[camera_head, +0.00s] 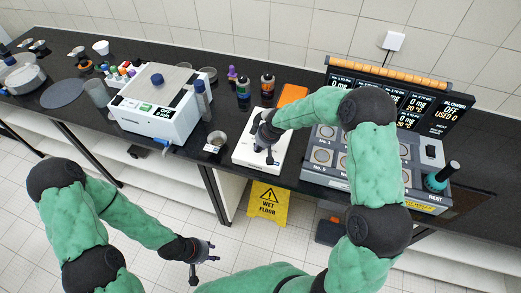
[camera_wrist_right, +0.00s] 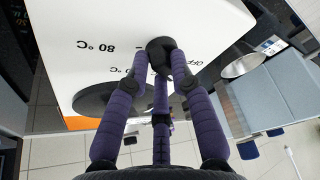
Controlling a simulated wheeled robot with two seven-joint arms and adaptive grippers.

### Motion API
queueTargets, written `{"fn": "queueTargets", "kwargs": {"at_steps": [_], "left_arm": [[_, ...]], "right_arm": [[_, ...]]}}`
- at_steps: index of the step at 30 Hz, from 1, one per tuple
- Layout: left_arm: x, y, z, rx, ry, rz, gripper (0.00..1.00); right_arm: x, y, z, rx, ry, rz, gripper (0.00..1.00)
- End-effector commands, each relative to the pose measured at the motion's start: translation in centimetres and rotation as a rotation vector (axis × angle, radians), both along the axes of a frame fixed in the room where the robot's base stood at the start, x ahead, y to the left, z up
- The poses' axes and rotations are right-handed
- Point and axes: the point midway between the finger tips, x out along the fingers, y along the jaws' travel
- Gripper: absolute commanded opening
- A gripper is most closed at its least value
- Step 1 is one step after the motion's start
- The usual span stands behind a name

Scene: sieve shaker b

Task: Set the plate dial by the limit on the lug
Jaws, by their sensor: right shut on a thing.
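The white hot plate (camera_head: 242,154) stands near the front edge of the black bench. In the right wrist view its white face (camera_wrist_right: 105,25) carries the printed marks "80 °C" and "OFF". A black dial knob (camera_wrist_right: 160,44) sits on that face. My right gripper (camera_head: 268,152) reaches down over the plate, and in the wrist view its purple fingers (camera_wrist_right: 162,70) are closed around the knob. The knob's pointer is hidden by the fingers. My left gripper (camera_head: 205,272) hangs in front of the bench, open and empty. I cannot make out a lug or its limit.
A white instrument (camera_head: 152,105) stands left of the plate, with a small metal cup (camera_head: 217,138) between. A heater block unit (camera_head: 330,176) stands right. A yellow wet-floor sign (camera_head: 268,203) stands below.

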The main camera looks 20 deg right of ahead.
Motion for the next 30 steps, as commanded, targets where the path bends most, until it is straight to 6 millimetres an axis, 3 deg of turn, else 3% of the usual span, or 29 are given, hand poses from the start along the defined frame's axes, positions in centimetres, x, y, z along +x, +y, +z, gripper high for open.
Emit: {"fn": "queueTargets", "kwargs": {"at_steps": [1, 12, 30], "left_arm": [[0.0, 0.0, -1.7, 0.000, 0.000, 0.000, 0.40], [0.0, 0.0, -8.2, 0.000, 0.000, 0.000, 0.40], [0.0, 0.0, -16.6, 0.000, 0.000, 0.000, 0.40]], "right_arm": [[0.1, 0.0, -0.6, -0.001, -0.006, -0.026, 0.00], [-0.1, 0.3, -0.6, 0.000, -0.006, -0.236, 0.00], [-0.3, 0.7, -0.5, 0.001, -0.003, -0.603, 0.00]]}}
